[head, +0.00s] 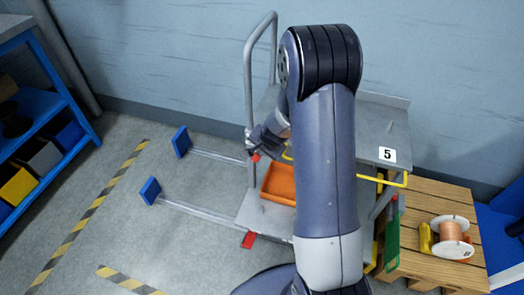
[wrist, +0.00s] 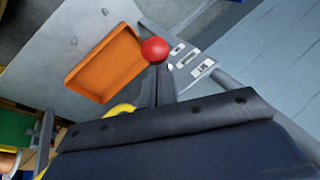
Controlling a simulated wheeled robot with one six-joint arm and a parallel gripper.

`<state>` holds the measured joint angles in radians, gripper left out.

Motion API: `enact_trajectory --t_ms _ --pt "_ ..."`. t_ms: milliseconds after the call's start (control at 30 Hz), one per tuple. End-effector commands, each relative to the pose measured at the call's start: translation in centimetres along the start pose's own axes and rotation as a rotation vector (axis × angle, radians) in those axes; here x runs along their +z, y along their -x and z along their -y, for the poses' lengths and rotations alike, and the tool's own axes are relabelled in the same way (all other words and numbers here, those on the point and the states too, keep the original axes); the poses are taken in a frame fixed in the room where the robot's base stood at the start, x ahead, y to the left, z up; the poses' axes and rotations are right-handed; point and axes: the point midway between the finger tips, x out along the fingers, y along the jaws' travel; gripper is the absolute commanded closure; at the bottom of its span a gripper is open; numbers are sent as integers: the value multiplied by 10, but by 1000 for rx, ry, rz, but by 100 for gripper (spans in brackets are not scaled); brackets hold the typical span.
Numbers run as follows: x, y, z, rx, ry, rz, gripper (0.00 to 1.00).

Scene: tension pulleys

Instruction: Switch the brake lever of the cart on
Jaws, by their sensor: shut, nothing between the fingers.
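The grey cart (head: 262,215) stands against the wall with its tall handle frame at the left. The red ball knob of the brake lever (wrist: 154,49) shows in the wrist view, just beyond my fingertips. In the head view a small red spot by the handle post looks like the same knob (head: 256,158). My gripper (head: 255,142) is shut and empty beside the post; its thin fingers (wrist: 156,80) point at the knob. I cannot tell whether they touch it. The lever's shaft is hidden. White labels (wrist: 203,68) sit on the grey plate by the knob, too small to read surely.
An orange tray (head: 279,184) lies on the cart's lower deck. The upper shelf bears a label "5" (head: 387,155). A wooden pallet with a copper spool (head: 450,238) stands at right. A blue shelf (head: 50,110) stands at left. Two blue-ended rails (head: 200,212) extend left over open floor.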

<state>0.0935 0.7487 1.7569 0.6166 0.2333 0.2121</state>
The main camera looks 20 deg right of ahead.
Motion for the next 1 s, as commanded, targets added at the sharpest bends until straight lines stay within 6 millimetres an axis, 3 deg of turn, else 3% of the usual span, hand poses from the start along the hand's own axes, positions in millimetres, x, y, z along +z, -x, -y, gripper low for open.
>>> enact_trajectory --t_ms 633,1000 --pt "38 -31 -24 -107 109 -296 100" --pt "58 -58 -42 -117 117 -322 100"
